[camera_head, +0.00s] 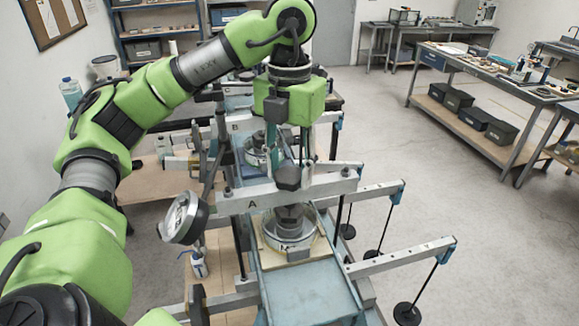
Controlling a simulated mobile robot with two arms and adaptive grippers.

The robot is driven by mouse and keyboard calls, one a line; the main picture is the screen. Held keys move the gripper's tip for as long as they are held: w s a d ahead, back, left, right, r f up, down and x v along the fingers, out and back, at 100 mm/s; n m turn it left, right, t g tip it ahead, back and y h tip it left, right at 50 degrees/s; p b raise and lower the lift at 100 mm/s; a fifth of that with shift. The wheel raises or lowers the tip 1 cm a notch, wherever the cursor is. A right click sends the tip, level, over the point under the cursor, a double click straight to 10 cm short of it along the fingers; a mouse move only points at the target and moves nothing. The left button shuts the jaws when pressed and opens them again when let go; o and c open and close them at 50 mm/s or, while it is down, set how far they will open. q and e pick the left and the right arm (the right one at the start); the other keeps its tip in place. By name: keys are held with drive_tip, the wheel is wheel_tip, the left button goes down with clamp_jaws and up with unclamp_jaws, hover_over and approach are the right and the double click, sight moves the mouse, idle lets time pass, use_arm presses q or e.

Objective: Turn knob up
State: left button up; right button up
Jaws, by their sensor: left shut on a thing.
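The frame marked A (252,203) stands in the middle of the head view, with a pale crossbeam over a blue bed. A dark faceted knob (288,178) sits at the top of this crossbeam. My left gripper (289,163) points straight down from above, and its fingertips are shut on the knob. The exact finger contact is too small to make out. Below the beam, a dark block stands in a round metal cell (289,232) on the bed. My right gripper is not in view.
A dial gauge (184,218) stands left of the frame. Long lever bars (400,258) with hanging black weights (407,313) reach out to the right. More similar frames stand behind. A workbench (500,77) with dark bins is at the far right. The floor between is clear.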

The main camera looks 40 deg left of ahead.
sight(290, 174)
use_arm(q)
drive_tip(key=o, duration=1.1)
wheel_tip(290, 174, up, 12)
idle(0.5)
idle(0.5)
